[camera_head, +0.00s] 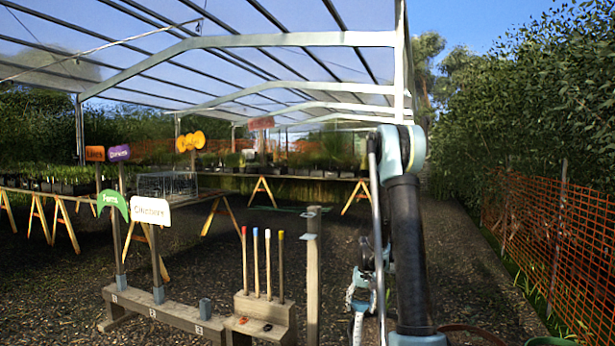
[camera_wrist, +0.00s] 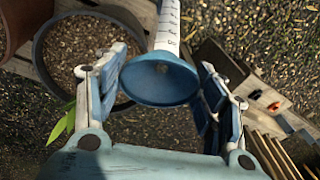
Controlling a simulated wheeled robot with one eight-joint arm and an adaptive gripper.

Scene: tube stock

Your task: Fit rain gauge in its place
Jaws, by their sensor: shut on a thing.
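The rain gauge (camera_wrist: 167,28) is a white tube with dark scale marks and a blue funnel mouth (camera_wrist: 160,82). In the wrist view my gripper (camera_wrist: 160,90) has a blue-padded finger on each side of the funnel and is shut on it, with the tube pointing away from the camera. A wooden post (camera_head: 313,275) with small pale brackets stands to the left of my gripper. I cannot tell whether it is the gauge's place.
A wooden stand (camera_head: 262,325) holds several colour-tipped stakes. A rail (camera_head: 160,313) bears sign posts and an empty socket (camera_head: 205,308). In the wrist view a soil-filled pot (camera_wrist: 45,75) lies left of the gripper.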

